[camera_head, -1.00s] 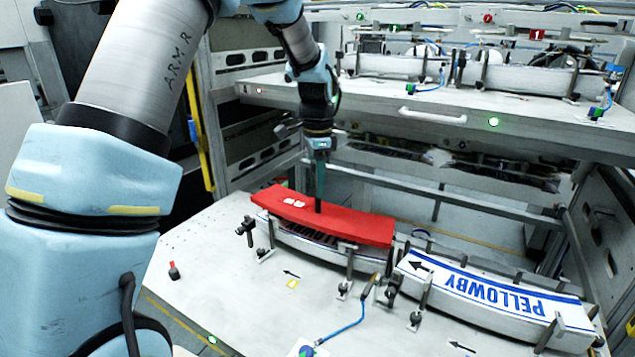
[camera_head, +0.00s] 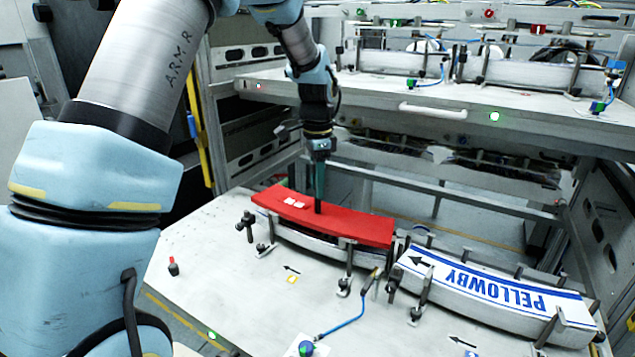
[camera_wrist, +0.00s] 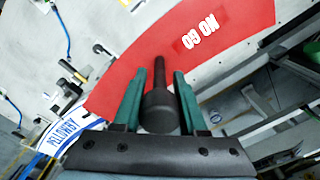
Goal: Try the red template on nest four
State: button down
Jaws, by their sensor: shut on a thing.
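The red template (camera_head: 350,222) is a curved red plate with a small white marking. It lies over the left nest (camera_head: 300,238) on the lower table, covering most of that nest's top. In the wrist view the red template (camera_wrist: 200,52) reads "NO GO" upside down. My gripper (camera_head: 318,202) is upright above it and shut on the template's dark handle (camera_wrist: 158,100), with green fingers on both sides. Whether the template is fully seated in the nest is hard to tell. No nest number is legible.
A nest to the right holds a white and blue PELLOWBY label stack (camera_head: 500,290) between posts. An upper shelf (camera_head: 430,105) with more nests overhangs behind. A blue cable (camera_head: 345,328) and a small red-topped peg (camera_head: 173,267) are on the table.

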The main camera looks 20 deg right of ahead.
jog(key=shift+c, duration=1.9)
grip_release()
jog(key=shift+f, duration=0.1)
notch_tip(320, 180, up, 11)
jog(key=shift+f+b, duration=0.1)
jog(key=shift+b, duration=1.1)
jog(key=s+a+f+n, duration=0.1)
jog(key=a+f+n, duration=0.25)
jog(key=a, duration=0.55)
jog(key=a+f+n, duration=0.2)
jog(key=a+n, duration=0.3)
jog(key=a, duration=0.4)
jog(key=s+a+f+n, duration=0.3)
jog(key=s+a+n, duration=0.2)
jog(key=a, duration=0.2)
jog(key=s+a+f+n+t, duration=0.1)
jog(key=s+a+f+n, duration=0.1)
jog(key=s+a+n, duration=0.2)
jog(key=s+a, duration=0.1)
jog(key=a, duration=0.2)
jog(key=shift+s+f+n+t, duration=0.25)
jog(key=shift+f+n+t, duration=0.05)
jog(key=shift+f+n, duration=0.1)
